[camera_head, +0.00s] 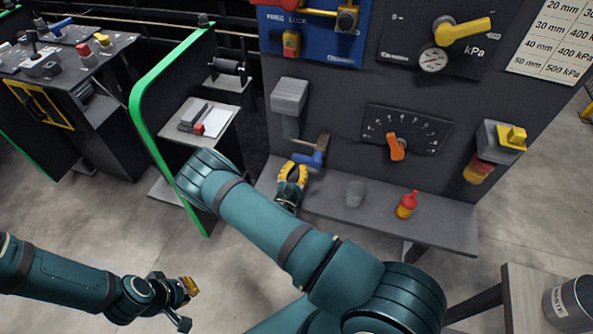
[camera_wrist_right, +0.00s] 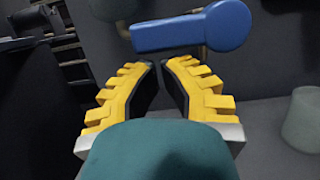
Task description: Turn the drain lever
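The drain lever (camera_head: 309,158) has a blue handle on a brass pipe, low on the dark panel above the grey shelf. In the right wrist view the blue lever (camera_wrist_right: 190,30) lies sideways just beyond the fingertips, its round end to the right. My right gripper (camera_head: 293,166) is just below and left of the lever, pointing towards it.
A clear cup (camera_head: 355,194) and a red-and-yellow bottle (camera_head: 407,205) stand on the shelf (camera_head: 440,222) to the right. An orange dial knob (camera_head: 396,146) and a grey box (camera_head: 289,97) are on the panel near the lever. A green-edged partition (camera_head: 142,105) stands left.

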